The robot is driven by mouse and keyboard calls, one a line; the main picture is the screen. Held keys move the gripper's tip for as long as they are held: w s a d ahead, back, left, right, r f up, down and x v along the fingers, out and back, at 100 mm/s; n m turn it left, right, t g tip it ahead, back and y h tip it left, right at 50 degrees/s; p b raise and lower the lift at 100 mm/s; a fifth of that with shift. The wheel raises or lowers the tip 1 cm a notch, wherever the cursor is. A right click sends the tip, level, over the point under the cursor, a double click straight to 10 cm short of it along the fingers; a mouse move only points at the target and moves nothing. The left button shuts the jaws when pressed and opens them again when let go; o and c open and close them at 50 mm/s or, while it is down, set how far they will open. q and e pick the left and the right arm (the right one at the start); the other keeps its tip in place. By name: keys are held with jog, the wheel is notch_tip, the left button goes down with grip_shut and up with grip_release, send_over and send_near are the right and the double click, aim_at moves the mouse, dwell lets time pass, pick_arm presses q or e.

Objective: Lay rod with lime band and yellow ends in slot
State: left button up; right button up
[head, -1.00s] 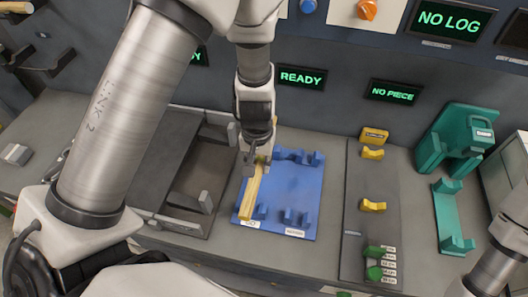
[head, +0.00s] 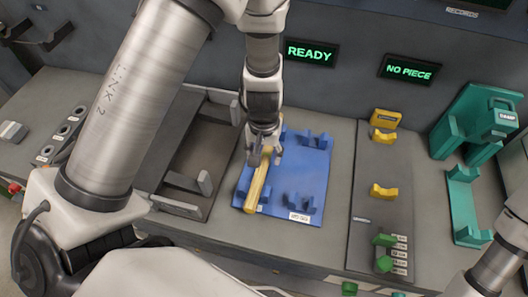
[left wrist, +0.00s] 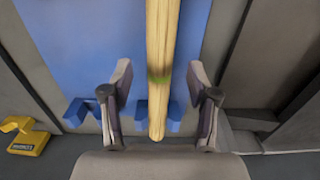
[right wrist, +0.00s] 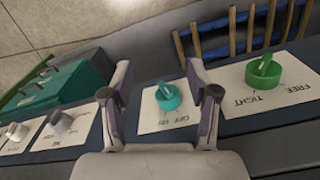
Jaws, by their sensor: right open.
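The wooden rod (head: 258,184) lies lengthwise along the left side of the blue board (head: 302,176). In the left wrist view the rod (left wrist: 160,40) shows a faint lime-green band near its middle; its end colours are not clear. My left gripper (head: 264,155) is above the rod. Its fingers (left wrist: 160,105) stand apart, one on each side of the rod with gaps between. Blue forked supports (head: 308,203) stand on the board. Which slot is meant cannot be told. My right gripper (right wrist: 160,100) is open and empty, away from the rod.
A dark tray (head: 190,165) lies left of the blue board. A teal fixture (head: 480,125) is farther right. The right wrist view shows a teal knob (right wrist: 168,97) and green knob (right wrist: 264,80).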

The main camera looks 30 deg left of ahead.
pick_arm(q)
jog(key=shift+s, duration=0.1)
notch_tip(320, 180, up, 12)
dwell(0.5)
